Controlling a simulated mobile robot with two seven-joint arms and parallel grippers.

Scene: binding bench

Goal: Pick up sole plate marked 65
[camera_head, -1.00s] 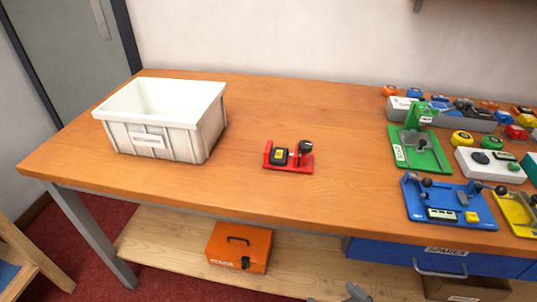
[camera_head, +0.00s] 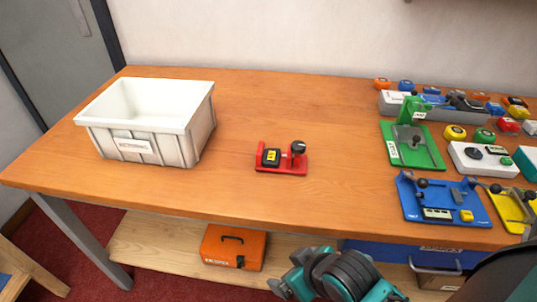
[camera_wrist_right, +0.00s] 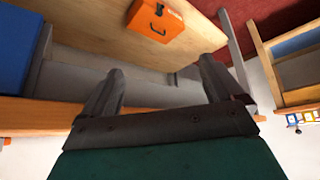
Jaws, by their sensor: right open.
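A small red plate (camera_head: 282,168) lies alone on the middle of the bench, carrying a black block with a yellow label and a black knob. The number 65 cannot be read on it or on any other piece, so I cannot tell which is the sole plate marked 65. My right gripper (camera_head: 286,275) is in front of the bench, low in the head view, well apart from the red plate. In the right wrist view the gripper's two fingers (camera_wrist_right: 160,68) stand apart with nothing between them. My left gripper is not in view.
A white bin (camera_head: 150,118) stands on the bench (camera_head: 330,120) at the left. A green fixture (camera_head: 412,147), a blue fixture (camera_head: 445,203) and several coloured parts crowd the right side. An orange case (camera_head: 233,248) sits on the lower shelf. The bench around the red plate is clear.

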